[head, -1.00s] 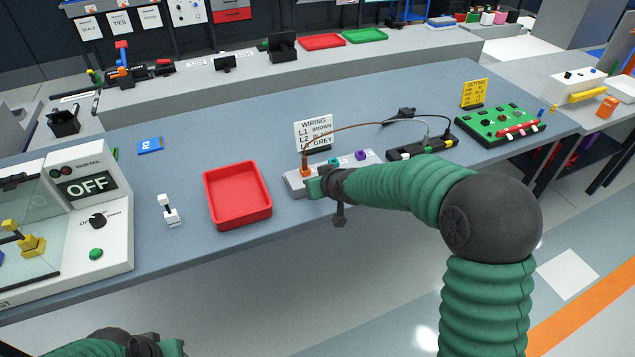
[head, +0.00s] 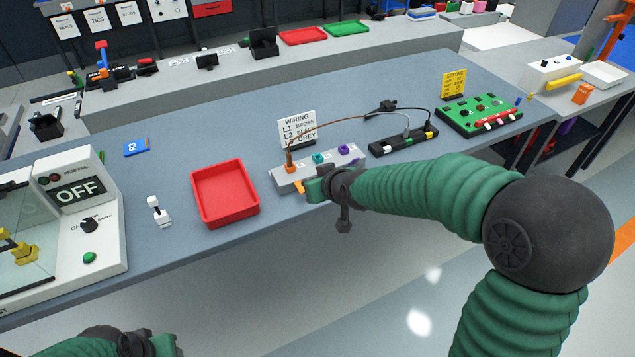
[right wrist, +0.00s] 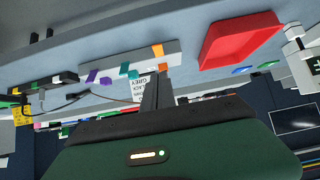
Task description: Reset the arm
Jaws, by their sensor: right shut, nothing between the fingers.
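My right arm comes in from the right in the head view. Its gripper (head: 322,187) is at the front edge of the grey terminal block (head: 330,166), low and close to it; I cannot tell whether they touch. In the right wrist view the fingers (right wrist: 157,88) are together and empty, with the block (right wrist: 115,68) beyond them. The block carries orange, teal and purple terminals.
A red tray (head: 225,215) and a small white switch (head: 158,211) lie left of the block. A white OFF panel box (head: 95,240) stands at the far left. A wiring sign (head: 297,128) stands behind the block. A green board (head: 480,115) is at the right.

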